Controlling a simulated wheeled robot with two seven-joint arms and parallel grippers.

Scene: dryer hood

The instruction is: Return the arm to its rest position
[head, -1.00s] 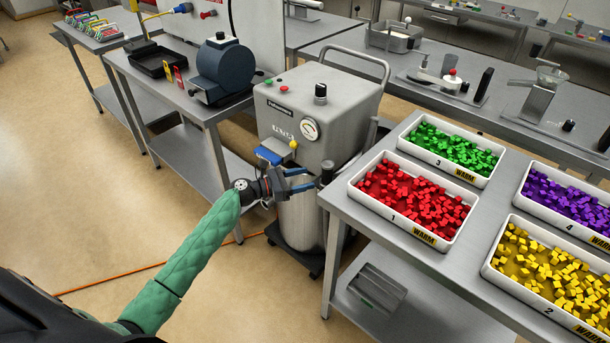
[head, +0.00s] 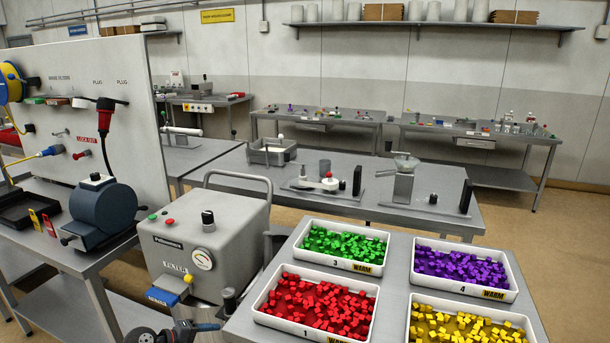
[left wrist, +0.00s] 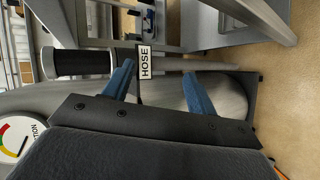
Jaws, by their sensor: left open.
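My left gripper (head: 212,326) is at the bottom of the head view, beside the front right of the grey filter machine (head: 190,250). Most of its arm is below the picture edge. In the left wrist view its two blue fingers (left wrist: 160,70) are spread apart. A hose end with a black cuff (left wrist: 82,63) and a tag reading HOSE (left wrist: 145,62) lies across, at or just beyond the fingertips. I cannot tell whether they touch. A black upright piece (head: 229,300) stands just right of the gripper in the head view. My right gripper is not in view.
A table with trays of red (head: 316,305), green (head: 345,243), purple and yellow cubes stands close on the right. A bench with a dark blue drum (head: 103,212) is on the left.

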